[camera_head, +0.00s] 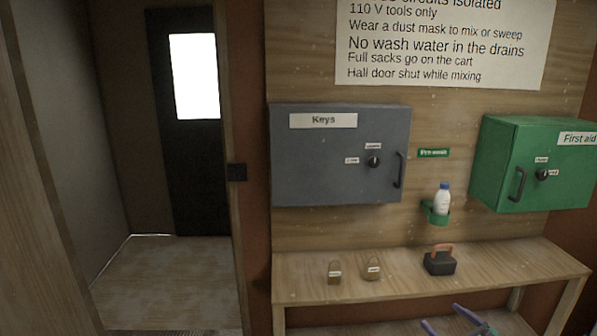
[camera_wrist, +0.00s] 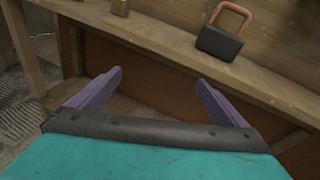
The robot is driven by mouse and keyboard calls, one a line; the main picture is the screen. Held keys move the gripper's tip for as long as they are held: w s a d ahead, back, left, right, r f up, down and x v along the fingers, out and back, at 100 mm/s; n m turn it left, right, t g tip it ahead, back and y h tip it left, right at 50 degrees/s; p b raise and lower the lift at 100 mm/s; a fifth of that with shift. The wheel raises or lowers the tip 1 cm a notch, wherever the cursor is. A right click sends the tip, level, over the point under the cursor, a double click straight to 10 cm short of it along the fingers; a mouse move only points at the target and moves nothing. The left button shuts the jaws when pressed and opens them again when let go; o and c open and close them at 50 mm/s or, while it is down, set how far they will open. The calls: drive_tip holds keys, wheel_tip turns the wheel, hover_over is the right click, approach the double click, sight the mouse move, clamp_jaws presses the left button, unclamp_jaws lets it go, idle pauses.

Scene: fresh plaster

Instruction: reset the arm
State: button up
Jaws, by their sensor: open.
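My gripper (camera_wrist: 160,90) shows in the wrist view with its two purple fingers spread wide apart and nothing between them. It points at the front of the wooden bench, below the bench top. In the head view, the tip of my gripper (camera_head: 452,322) shows at the bottom edge, low in front of the bench; the rest of my arm is mostly cut off there.
On the bench (camera_head: 300,264) stand two small tagged padlocks (camera_head: 335,273) (camera_head: 372,268) and a black block with an orange handle (camera_head: 439,262). Above hang a grey Keys cabinet (camera_head: 335,165), a white bottle (camera_head: 443,199) in a green holder and a green First aid cabinet (camera_head: 500,150). A doorway opens at left.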

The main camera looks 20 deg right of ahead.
drive_tip(key=w+a+f+n+g+y, duration=0.1)
drive_tip(key=w+a+f+n+y, duration=0.1)
drive_tip(key=w+a+f+n, duration=0.3)
drive_tip(key=a+f+g+y, duration=0.2)
drive_tip(key=a+f, duration=0.1)
drive_tip(key=a, duration=0.5)
drive_tip(key=w+a+f+n+g+y, duration=0.1)
drive_tip(key=w+a+f+n, duration=0.25)
drive_tip(key=a, duration=0.25)
drive_tip(key=s+a+f+n+g+y, duration=0.1)
drive_tip(key=a+f+n+g+y, duration=0.15)
drive_tip(key=a+f, duration=0.45)
drive_tip(key=s+a+f+n+g+y, duration=0.1)
drive_tip(key=s+a+f+n+g, duration=0.2)
drive_tip(key=a, duration=0.7)
drive_tip(key=s+a+f+n+g+h, duration=0.1)
drive_tip(key=s+a+f+n+g, duration=0.35)
drive_tip(key=a, duration=0.35)
drive_tip(key=s+a+f+n+g, duration=0.3)
drive_tip(key=s+a+n, duration=0.2)
drive_tip(key=a+n, duration=0.15)
drive_tip(key=s+a+f+n+g+h, duration=0.2)
drive_tip(key=s+n+h, duration=0.1)
drive_tip(key=s+n, duration=0.2)
drive_tip(key=s+a+f+n+g+h, duration=0.2)
drive_tip(key=s+n+h, duration=0.1)
drive_tip(key=s+n, duration=0.2)
drive_tip(key=shift+s+a+g, duration=0.25)
drive_tip(key=shift+s+g, duration=0.05)
drive_tip(key=shift+s, duration=1.1)
